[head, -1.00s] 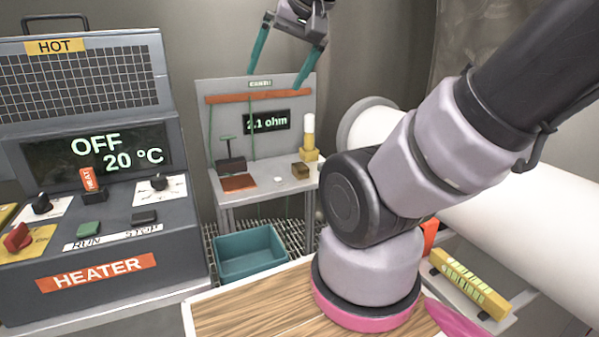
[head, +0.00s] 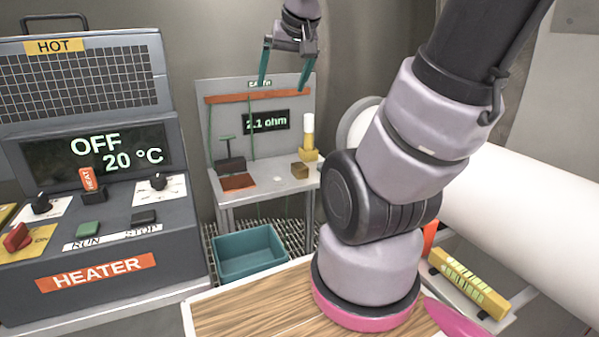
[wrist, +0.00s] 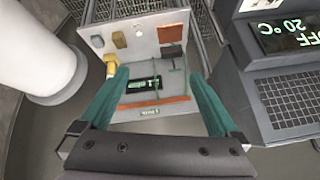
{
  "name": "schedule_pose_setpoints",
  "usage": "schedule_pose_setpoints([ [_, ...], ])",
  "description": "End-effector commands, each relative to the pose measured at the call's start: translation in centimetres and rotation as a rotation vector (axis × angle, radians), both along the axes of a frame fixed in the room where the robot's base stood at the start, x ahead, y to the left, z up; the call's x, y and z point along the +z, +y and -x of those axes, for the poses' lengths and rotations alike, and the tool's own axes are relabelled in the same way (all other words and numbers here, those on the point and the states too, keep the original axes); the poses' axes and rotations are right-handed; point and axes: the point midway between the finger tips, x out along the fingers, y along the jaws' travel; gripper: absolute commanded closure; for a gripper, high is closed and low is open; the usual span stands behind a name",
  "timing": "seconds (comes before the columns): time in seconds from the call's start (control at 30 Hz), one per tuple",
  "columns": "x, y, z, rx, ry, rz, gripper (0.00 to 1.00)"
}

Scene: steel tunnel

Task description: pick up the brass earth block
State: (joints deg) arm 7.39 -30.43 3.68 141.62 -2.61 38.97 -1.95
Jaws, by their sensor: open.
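The brass earth block (head: 300,170) is a small brownish-gold block on the grey bench top, near its right side and in front of a yellow stand. It also shows in the wrist view (wrist: 118,39), beyond my left-hand finger in the picture. My gripper (head: 285,82) is open and empty, with teal fingers. In the head view it hangs high in front of the bench's back panel, above the block. In the wrist view both fingers (wrist: 165,75) frame the panel, and the block is apart from them.
The yellow stand (head: 308,153) with a white post stands close behind the block. A white disc (head: 278,180), a red pad (head: 238,183) and a dark T-handled piece (head: 231,164) are to its left. The heater (head: 100,220) stands left, a white pipe (head: 500,200) right, a teal bin (head: 248,252) below.

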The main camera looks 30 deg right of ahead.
Motion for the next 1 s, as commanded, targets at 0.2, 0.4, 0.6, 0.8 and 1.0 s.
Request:
schedule_pose_setpoints([
  [0.2,-5.8,-5.9,-7.9,0.069,0.025,0.199,0.03],
  [0.4,-12.5,-10.5,-13.4,0.18,0.021,0.302,0.03],
  [0.6,-20.1,-14.0,-17.1,0.3,-0.025,0.334,0.03],
  [0.8,-27.5,-16.0,-19.2,0.39,-0.133,0.312,0.03],
  [1.0,-33.5,-16.8,-20.1,0.418,-0.305,0.268,0.03],
])
